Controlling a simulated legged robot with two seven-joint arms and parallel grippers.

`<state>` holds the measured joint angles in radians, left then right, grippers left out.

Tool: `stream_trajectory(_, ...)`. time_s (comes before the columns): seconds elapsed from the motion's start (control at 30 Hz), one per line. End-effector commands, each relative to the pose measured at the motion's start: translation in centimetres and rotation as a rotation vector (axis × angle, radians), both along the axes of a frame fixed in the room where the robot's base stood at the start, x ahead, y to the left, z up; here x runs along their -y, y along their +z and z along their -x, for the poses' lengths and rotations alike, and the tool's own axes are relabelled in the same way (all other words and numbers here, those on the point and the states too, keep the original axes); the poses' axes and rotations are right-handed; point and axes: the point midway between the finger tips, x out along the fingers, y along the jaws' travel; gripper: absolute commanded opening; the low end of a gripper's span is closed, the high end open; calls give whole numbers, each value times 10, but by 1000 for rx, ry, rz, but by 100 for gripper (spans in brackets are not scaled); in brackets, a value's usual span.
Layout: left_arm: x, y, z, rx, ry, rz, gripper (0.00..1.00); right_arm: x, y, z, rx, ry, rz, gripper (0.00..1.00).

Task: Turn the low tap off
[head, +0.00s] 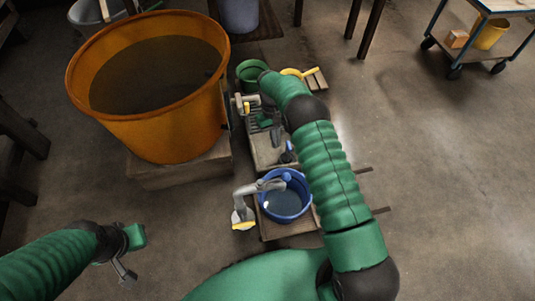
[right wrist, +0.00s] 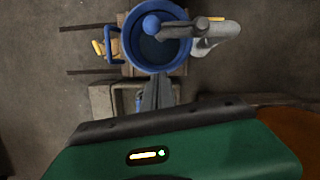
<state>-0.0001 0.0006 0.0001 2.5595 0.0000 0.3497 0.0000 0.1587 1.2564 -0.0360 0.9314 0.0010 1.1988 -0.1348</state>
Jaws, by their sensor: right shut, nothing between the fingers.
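A large orange tub (head: 150,112) of dark liquid stands at the upper left in the head view. A small grey tap (head: 246,104) with a yellow part sits low by its right side. A grey spout with a yellow part at its base (head: 243,218) reaches over a blue bucket (head: 304,205); the bucket (right wrist: 126,40) and the grey fitting (right wrist: 215,38) also show in the right wrist view. My right gripper (head: 276,136) is shut and empty, below the tub tap; its fingers (right wrist: 158,92) point towards the bucket in the wrist view. My left gripper (head: 125,268) is apart at lower left, its fingers unclear.
The tub stands on a wooden block (head: 185,168). A green bucket (head: 250,70) and a yellow pan (head: 291,72) lie beyond my right forearm. A wheeled trolley (head: 497,50) is at the upper right. The floor at right is clear.

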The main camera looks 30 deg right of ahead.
Motion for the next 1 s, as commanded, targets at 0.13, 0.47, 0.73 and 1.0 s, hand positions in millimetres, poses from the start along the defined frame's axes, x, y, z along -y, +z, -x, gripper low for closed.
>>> stream_trajectory(0.13,0,0,0,0,0,0,0,1,-1,-1,-4,0,1,0)
stream_trajectory(0.47,0,-5,0,0,0,0,0,1,-16,2,-7,0,-1,0)
stream_trajectory(0.73,0,-24,0,0,0,0,0,0,-71,17,-8,0,-1,0)
stream_trajectory(1.0,0,-32,1,-1,0,0,0,-1,-96,40,-4,-1,-1,0)
